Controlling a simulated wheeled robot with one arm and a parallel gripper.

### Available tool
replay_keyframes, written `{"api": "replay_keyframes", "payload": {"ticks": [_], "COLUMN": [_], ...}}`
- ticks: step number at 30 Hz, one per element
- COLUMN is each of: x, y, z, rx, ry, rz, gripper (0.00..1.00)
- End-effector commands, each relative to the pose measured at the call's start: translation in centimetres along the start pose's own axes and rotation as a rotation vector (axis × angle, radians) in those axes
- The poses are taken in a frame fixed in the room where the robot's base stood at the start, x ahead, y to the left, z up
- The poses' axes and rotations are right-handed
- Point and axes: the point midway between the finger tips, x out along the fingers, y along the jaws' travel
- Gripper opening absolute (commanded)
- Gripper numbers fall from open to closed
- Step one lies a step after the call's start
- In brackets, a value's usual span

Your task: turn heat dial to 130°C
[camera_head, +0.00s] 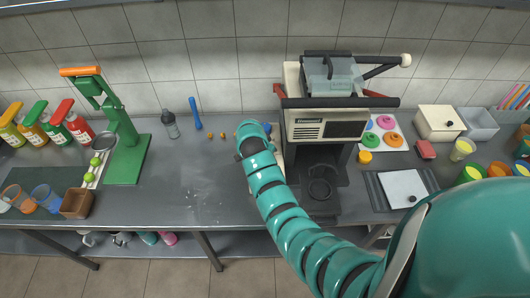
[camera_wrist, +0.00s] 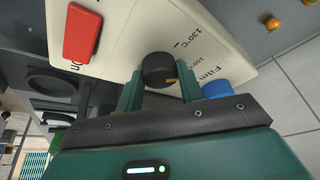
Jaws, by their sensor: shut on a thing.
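The heat dial (camera_wrist: 158,70) is a black round knob with a small orange pointer mark, on the cream side panel (camera_wrist: 225,35) of the machine. In the wrist view the pointer faces the lower right, toward the word "Film", while the "130°C" print lies above and to the right of the dial. My gripper (camera_wrist: 155,88) is shut on the dial, with a green finger on each side of it. In the head view the machine (camera_head: 325,128) stands at the centre right. My teal arm reaches its left side there and hides the dial and the gripper's fingers.
On the same panel, a red switch (camera_wrist: 82,33) marked "On" sits to the left and a blue knob (camera_wrist: 217,89) sits close by the dial at the lower right. A green press (camera_head: 127,150) stands on the left counter. The counter between press and machine is mostly clear.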

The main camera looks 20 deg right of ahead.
Motion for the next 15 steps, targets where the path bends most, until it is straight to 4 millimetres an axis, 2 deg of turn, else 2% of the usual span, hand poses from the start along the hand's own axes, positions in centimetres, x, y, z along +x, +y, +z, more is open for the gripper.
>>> {"api": "replay_keyframes", "payload": {"ticks": [8,15], "x": [0.50,0.66], "y": [0.14,0.35], "z": [0.19,0.11], "rx": [-0.128,-0.323], "ry": [-0.003,-0.009], "rz": [-0.057,-0.136], "gripper": [0.15,0.15]}}
